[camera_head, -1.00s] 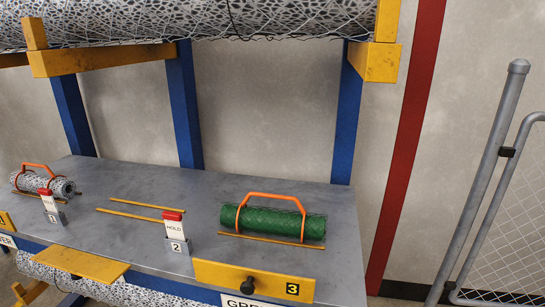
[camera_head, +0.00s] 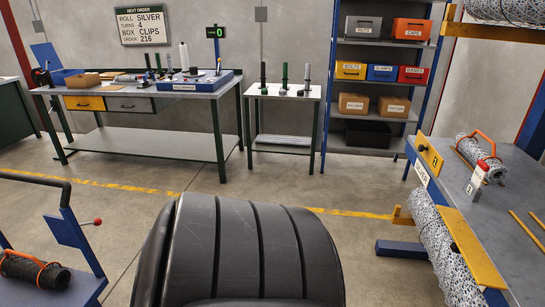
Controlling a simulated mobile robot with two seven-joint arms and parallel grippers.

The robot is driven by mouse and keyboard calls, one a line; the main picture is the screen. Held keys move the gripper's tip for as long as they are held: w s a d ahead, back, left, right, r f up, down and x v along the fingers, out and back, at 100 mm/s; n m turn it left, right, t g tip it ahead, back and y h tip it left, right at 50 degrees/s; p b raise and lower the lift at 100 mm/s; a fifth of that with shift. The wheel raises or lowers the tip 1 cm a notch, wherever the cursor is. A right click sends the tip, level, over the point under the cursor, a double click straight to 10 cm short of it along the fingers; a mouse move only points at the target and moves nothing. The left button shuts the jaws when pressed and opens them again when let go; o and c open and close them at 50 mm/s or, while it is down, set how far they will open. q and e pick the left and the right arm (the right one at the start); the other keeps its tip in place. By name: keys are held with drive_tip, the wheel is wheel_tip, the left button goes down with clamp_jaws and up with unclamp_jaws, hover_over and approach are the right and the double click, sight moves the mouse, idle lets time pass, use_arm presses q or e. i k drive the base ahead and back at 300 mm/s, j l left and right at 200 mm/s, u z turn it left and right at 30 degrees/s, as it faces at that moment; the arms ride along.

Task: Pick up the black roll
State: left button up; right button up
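A black roll (camera_head: 38,271) with an orange handle lies at the lower left edge of the head view. Neither of my grippers is in view, so nothing shows at the roll. A silver mesh roll (camera_head: 485,163), also with an orange handle, lies on the grey bench (camera_head: 500,228) at the right.
A blue post with a red-knobbed lever (camera_head: 97,221) rises beside the black roll's surface. At the back stand a workbench (camera_head: 140,143), a small table (camera_head: 283,92) with upright tools and a blue shelf (camera_head: 388,36) with boxes. Open floor (camera_head: 330,180) lies between.

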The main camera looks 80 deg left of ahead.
sight(34, 270)
drive_tip(key=u, duration=4.65)
